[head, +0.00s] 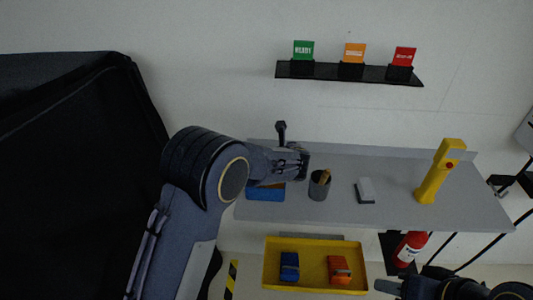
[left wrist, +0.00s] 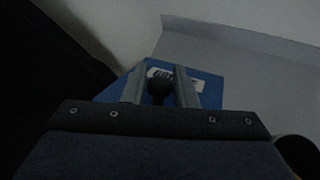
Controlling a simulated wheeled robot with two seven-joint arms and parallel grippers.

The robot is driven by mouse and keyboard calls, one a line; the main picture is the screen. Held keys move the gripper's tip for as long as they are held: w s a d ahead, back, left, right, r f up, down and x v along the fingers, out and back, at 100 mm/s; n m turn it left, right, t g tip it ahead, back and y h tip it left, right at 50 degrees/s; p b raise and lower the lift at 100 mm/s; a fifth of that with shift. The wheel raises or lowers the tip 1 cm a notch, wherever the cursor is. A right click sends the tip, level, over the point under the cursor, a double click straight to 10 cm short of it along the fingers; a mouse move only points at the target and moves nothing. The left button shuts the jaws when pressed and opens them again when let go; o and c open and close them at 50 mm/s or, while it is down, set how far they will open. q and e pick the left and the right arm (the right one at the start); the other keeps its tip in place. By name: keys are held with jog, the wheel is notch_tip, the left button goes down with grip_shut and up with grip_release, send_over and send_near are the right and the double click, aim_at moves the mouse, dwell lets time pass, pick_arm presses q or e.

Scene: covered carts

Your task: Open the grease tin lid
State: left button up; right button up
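The grease tin appears to be the blue box (head: 265,193) at the left end of the grey shelf. In the left wrist view the blue tin (left wrist: 209,91) has a white label and a black knob (left wrist: 159,88) on top. My left gripper (left wrist: 160,80) is over it, its two grey fingers apart on either side of the knob, with small gaps seeming to show. In the head view my left forearm and wrist hide the fingers and part of the tin. My right gripper (head: 389,287) is low at the right, partly cut off, away from the tin.
The shelf (head: 390,208) also holds a dark cup (head: 319,187), a grey block (head: 365,190) and a yellow tool (head: 439,173). A yellow tray (head: 315,287) with blue and orange items is below. A red extinguisher (head: 409,248) stands near my right gripper. A black cover (head: 70,180) fills the left.

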pick_arm(q)
jog(key=shift+o, duration=1.1)
jog(key=b+v, duration=0.1)
jog(key=v, duration=0.6)
jog(key=shift+s+d+r+b, duration=0.2)
jog(key=shift+s+b, duration=0.1)
jog(key=shift+b, duration=0.1)
